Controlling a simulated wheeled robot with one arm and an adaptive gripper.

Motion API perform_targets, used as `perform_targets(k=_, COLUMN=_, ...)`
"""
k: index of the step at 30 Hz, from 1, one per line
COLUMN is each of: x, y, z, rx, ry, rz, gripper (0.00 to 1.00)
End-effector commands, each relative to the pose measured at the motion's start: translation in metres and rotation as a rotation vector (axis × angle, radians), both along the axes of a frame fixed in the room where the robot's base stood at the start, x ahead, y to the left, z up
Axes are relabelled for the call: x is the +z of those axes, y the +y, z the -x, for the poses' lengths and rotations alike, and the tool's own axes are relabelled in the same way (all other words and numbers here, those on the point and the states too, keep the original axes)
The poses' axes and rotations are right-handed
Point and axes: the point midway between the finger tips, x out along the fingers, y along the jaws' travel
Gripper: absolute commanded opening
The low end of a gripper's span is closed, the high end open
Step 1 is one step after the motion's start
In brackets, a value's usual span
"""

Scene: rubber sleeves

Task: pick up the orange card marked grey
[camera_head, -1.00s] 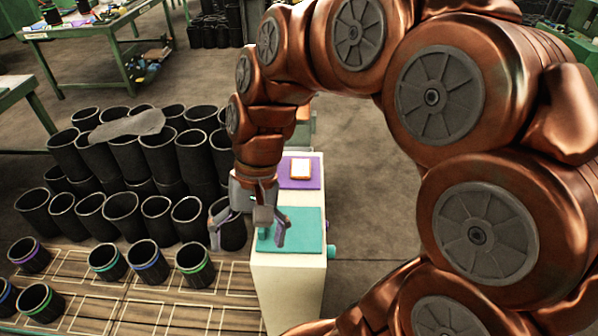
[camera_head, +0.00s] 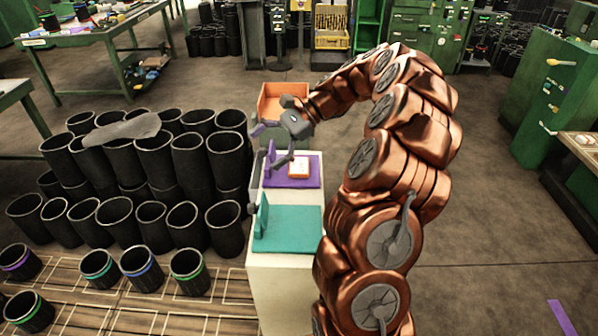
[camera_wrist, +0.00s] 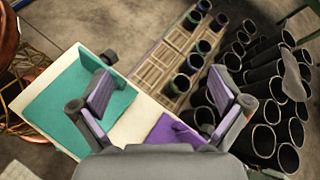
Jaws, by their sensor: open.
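A small card (camera_head: 299,168) with an orange border and a pale face lies on the purple mat (camera_head: 309,182) on top of the white stand. I cannot read its mark. My gripper (camera_head: 269,145) is open and empty, above and just behind-left of the card, tilted with its fingers toward the left. In the wrist view my two purple-padded fingers (camera_wrist: 160,88) are spread wide with nothing between them. There the purple mat (camera_wrist: 172,130) shows only in part, and the card is not seen.
A teal mat (camera_head: 295,232) lies on the near part of the white stand (camera_head: 284,285). An orange tray (camera_head: 284,88) stands behind it. Several black sleeves (camera_head: 187,155) crowd the left side, and banded ones stand on a marked wooden board (camera_head: 150,310). Floor to the right is open.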

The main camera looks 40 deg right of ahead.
Motion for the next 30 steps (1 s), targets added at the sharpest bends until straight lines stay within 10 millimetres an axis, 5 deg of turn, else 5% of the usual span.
perform_targets(k=7, x=-0.054, y=-0.101, z=-0.015, rx=-0.271, ry=0.105, rz=-0.129, gripper=1.00)
perform_targets(k=15, x=-0.106, y=-0.194, z=-0.001, rx=-0.508, ry=0.199, rz=-0.231, gripper=1.00)
perform_targets(k=22, x=-0.123, y=-0.225, z=0.010, rx=-0.592, ry=0.231, rz=-0.262, gripper=1.00)
perform_targets(k=30, x=-0.130, y=-0.211, z=0.001, rx=-0.591, ry=0.237, rz=-0.270, gripper=1.00)
